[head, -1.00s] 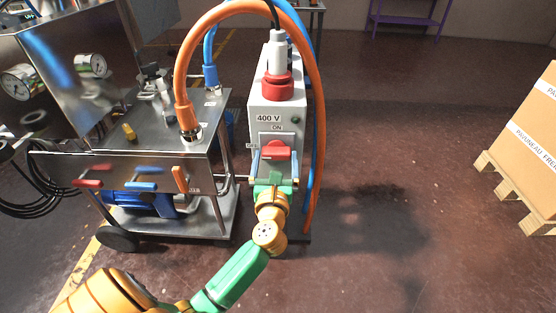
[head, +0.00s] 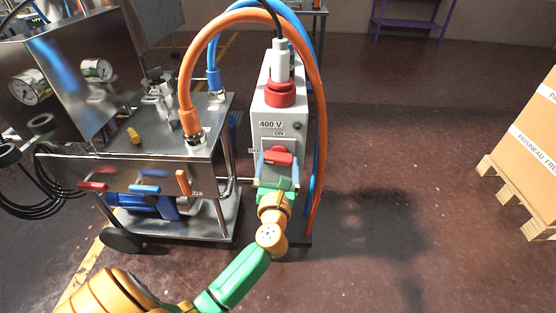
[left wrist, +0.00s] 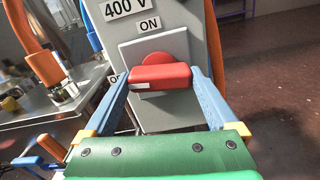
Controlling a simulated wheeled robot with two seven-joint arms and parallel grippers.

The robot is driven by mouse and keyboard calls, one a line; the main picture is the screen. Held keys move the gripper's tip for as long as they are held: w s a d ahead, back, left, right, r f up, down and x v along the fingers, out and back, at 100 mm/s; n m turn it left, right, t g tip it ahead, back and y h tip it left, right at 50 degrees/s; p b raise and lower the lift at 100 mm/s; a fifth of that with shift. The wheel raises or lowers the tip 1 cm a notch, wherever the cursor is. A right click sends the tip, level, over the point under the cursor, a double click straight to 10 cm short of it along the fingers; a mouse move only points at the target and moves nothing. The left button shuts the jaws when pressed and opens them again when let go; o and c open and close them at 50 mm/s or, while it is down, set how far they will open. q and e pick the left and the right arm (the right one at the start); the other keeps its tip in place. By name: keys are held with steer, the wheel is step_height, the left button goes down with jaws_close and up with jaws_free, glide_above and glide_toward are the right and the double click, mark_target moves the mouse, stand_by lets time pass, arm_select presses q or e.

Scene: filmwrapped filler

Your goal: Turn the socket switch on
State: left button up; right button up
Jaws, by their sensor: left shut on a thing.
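The socket switch is a red rotary handle (head: 278,156) on a pale plate on the front of a grey socket box (head: 291,122). In the left wrist view, the handle (left wrist: 160,77) lies across, roughly level, with a small white mark at its left end. "ON" is printed above it; a partly hidden label beginning with "O" is at its left. My left gripper (head: 278,163) reaches it from below. In the left wrist view, the blue fingers of this gripper (left wrist: 160,82) are shut on the handle's two ends. My right gripper is in neither view.
A red and white plug (head: 281,85) stands in the box's top. Orange (head: 320,110) and blue hoses loop beside it. A steel cart (head: 170,150) with gauges and coloured levers stands close at left. A boxed pallet (head: 525,150) is at far right; the floor between is clear.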

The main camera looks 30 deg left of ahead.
arm_select(q)
steer(key=m+p, duration=0.2)
steer(key=m, duration=0.1)
steer(key=shift+r+m+p, duration=0.1)
steer(key=shift+m+p, duration=0.2)
steer(key=shift+p, duration=0.05)
steer(key=m+p, duration=0.2)
steer(key=m, duration=0.2)
steer(key=shift+m+p, duration=0.3)
steer(key=shift+p, duration=0.05)
steer(key=m+p, duration=0.2)
steer(key=m, duration=0.2)
steer(key=shift+m+p, duration=0.6)
steer(key=shift+m, duration=1.4)
steer(key=shift+f, duration=0.2)
steer(key=o, duration=1)
steer(key=v, duration=0.7)
steer(key=shift+p, duration=0.3)
